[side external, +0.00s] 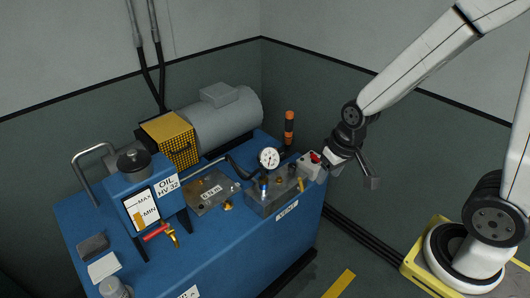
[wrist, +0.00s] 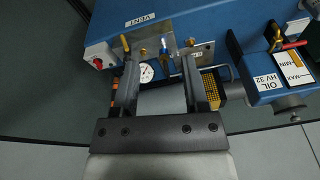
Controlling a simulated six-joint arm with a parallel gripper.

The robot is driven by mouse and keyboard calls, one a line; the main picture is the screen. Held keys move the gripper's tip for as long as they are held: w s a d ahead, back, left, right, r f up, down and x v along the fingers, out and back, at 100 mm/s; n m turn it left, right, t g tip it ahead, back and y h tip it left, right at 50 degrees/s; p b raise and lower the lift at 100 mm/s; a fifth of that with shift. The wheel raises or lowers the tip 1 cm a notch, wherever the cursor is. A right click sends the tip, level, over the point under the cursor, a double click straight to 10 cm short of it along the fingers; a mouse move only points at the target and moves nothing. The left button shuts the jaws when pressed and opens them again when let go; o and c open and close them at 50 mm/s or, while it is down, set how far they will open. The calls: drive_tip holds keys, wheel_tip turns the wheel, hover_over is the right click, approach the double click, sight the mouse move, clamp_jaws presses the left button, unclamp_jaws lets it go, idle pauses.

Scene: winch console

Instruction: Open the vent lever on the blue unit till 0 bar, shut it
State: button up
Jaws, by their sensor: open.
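The blue unit (side external: 270,250) carries a metal valve block (side external: 268,200) with a VENT label (side external: 287,210) on the edge below it. A small yellow lever (side external: 300,184) stands at the block's right end, nearest that label; it also shows in the wrist view (wrist: 125,43). A round white pressure gauge (side external: 268,158) stands behind the block; its dial is too small to read. My gripper (side external: 350,172) is open and empty, to the right of the block and apart from the lever. In the wrist view its fingers (wrist: 162,55) are spread, with the lever near the left fingertip.
A red button (side external: 315,157) on a pale box sits close to my gripper. A blue knob (side external: 264,187) rises from the block.

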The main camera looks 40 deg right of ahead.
drive_tip(key=w+d+f+m, duration=0.3)
drive_tip(key=w+m, duration=0.3)
drive_tip(key=m+t+y, duration=0.2)
drive_tip(key=m+y, duration=0.1)
drive_tip(key=m, duration=1.3)
hover_over(300, 179)
drive_tip(key=s+d, duration=0.2)
wheel_tip(300, 179, down, 16)
drive_tip(key=shift+s+d+r, duration=0.1)
drive_tip(key=shift+d+r, duration=0.05)
drive_tip(key=shift+d, duration=0.05)
drive_tip(key=shift+x, duration=3.9)
drive_tip(key=shift+s+d, duration=0.1)
drive_tip(key=shift+s, duration=0.05)
drive_tip(key=shift+c, duration=0.2)
clamp_jaws()
